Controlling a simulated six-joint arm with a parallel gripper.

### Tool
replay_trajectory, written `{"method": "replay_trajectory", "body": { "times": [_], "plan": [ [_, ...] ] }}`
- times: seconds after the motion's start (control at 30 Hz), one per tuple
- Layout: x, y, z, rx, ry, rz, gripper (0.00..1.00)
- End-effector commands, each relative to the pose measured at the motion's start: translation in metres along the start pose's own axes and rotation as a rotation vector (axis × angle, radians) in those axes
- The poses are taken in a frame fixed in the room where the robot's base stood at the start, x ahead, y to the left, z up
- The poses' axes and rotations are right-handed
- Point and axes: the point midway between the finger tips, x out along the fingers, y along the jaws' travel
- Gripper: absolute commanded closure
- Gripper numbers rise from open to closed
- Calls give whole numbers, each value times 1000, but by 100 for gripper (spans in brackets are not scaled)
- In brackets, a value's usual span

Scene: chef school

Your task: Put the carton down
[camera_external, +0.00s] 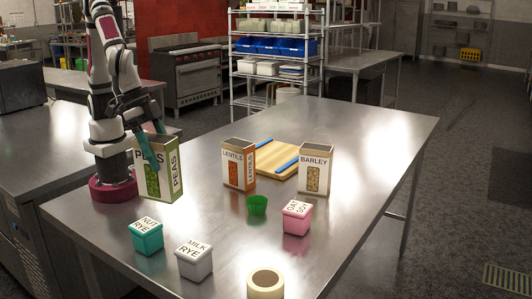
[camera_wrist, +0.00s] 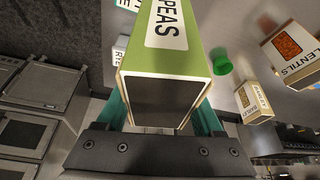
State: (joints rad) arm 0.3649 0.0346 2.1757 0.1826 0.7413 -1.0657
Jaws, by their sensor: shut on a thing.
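The green and white PEAS carton (camera_external: 163,181) is at the left of the steel table, in front of my arm's base. In the wrist view the carton (camera_wrist: 196,60) fills the middle, with its dark open end toward the camera. My gripper (camera_external: 148,138) is shut on the carton, with a teal finger on each side in the wrist view (camera_wrist: 160,115). The carton looks slightly tilted in the outside view. I cannot tell whether its bottom touches the table.
On the table (camera_external: 350,215) stand a LENTILS carton (camera_external: 232,172), a BARLEY carton (camera_external: 307,176), a cutting board (camera_external: 270,165), a green cup (camera_external: 257,205), a pink box (camera_external: 297,221), a teal box (camera_external: 147,240), a grey box (camera_external: 194,264) and a tan roll (camera_external: 266,289). The right side is clear.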

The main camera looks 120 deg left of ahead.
Motion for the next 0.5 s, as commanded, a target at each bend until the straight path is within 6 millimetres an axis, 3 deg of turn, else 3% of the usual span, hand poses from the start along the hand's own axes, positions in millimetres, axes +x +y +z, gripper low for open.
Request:
{"method": "replay_trajectory", "body": {
  "times": [0.3, 0.5],
  "plan": [
    [-57, 0, -24, -1, 6, 5, 100],
    [-47, -22, -55, -78, 1, -32, 100]
  ]
}}
